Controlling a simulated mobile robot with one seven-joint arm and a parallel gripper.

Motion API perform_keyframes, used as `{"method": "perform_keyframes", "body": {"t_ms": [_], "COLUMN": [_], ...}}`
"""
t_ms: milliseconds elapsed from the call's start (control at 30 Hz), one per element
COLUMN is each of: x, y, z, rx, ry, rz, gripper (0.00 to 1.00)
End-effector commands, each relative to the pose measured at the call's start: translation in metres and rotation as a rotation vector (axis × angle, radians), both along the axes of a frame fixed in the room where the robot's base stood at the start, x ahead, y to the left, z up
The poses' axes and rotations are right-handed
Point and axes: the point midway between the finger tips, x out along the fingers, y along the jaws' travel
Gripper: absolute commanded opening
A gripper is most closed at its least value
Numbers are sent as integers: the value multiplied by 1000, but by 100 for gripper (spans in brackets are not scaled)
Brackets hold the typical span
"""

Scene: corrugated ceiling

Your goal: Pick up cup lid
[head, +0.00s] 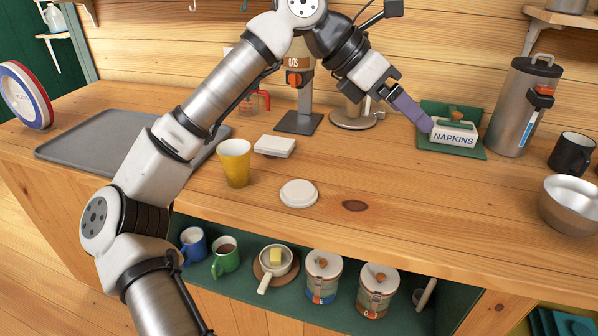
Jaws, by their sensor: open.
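The cup lid (299,193) looks like a round, white, flat disc. It lies on the wooden counter near the front edge, to the right of the yellow cup (235,163). My gripper (424,124) is raised at the upper right, with its purplish fingers pointing down and right toward the napkin box. It is open, holds nothing that I can see, and is well away from the lid. I cannot tell if the fingers touch the napkin box.
The napkin box (454,133) stands on a green tray (470,151). A white block (275,146) lies behind the lid. Counter around the lid is clear.

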Motion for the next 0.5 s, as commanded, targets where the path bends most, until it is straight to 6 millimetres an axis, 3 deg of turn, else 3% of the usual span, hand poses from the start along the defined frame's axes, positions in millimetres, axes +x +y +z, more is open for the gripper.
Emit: {"method": "perform_keyframes", "body": {"t_ms": [33, 100, 200, 333, 500], "x": [21, 44, 66, 78, 81], "y": [15, 43, 88, 133, 154], "z": [-20, -45, -66, -73, -82], "rx": [161, 364, 603, 801, 885], "ry": [0, 7, 32, 65, 84], "rz": [55, 120, 207, 286, 320], "gripper": [85, 85, 85, 85, 85]}}
